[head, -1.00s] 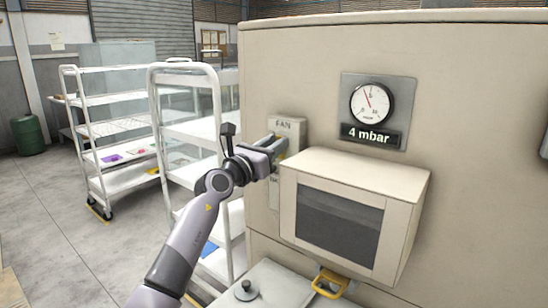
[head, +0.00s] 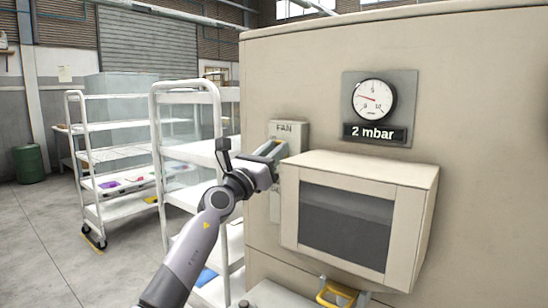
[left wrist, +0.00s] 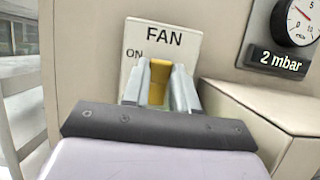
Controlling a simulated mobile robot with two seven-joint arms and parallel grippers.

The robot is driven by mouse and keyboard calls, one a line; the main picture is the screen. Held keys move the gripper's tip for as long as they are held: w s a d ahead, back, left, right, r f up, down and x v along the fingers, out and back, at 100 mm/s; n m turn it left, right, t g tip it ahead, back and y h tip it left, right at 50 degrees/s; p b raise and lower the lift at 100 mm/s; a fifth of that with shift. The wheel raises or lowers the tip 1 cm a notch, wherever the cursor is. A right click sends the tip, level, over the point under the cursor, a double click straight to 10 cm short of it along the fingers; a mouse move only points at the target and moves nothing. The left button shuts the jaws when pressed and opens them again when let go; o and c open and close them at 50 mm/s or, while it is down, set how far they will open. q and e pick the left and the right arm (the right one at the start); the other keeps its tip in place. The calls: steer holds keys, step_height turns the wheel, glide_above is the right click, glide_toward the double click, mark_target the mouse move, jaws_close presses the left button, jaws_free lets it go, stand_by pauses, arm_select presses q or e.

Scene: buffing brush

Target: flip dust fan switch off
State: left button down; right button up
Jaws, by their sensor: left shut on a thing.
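The fan switch box (head: 290,130) is a pale plate marked FAN on the front of the beige cabinet. In the left wrist view the plate (left wrist: 185,50) also shows the word ON beside the top of a yellow switch lever (left wrist: 159,80). My left gripper (head: 279,150) is at the plate, its two grey fingers (left wrist: 160,92) shut on the lever, one on each side. The lower part of the lever and any lower lettering are hidden by the gripper. My right gripper is not in view.
A boxy hood with a dark window (head: 346,220) juts out just right of the switch. Above it a round gauge (head: 375,98) has a display reading 2 mbar (head: 375,133). White shelf carts (head: 186,150) stand close on the left. A yellow handle (head: 337,294) is below the hood.

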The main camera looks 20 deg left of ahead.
arm_select(q)
steer(key=c, duration=0.9)
jaws_free()
steer(key=shift+p+v, duration=0.9)
steer(key=shift+v, duration=2.7)
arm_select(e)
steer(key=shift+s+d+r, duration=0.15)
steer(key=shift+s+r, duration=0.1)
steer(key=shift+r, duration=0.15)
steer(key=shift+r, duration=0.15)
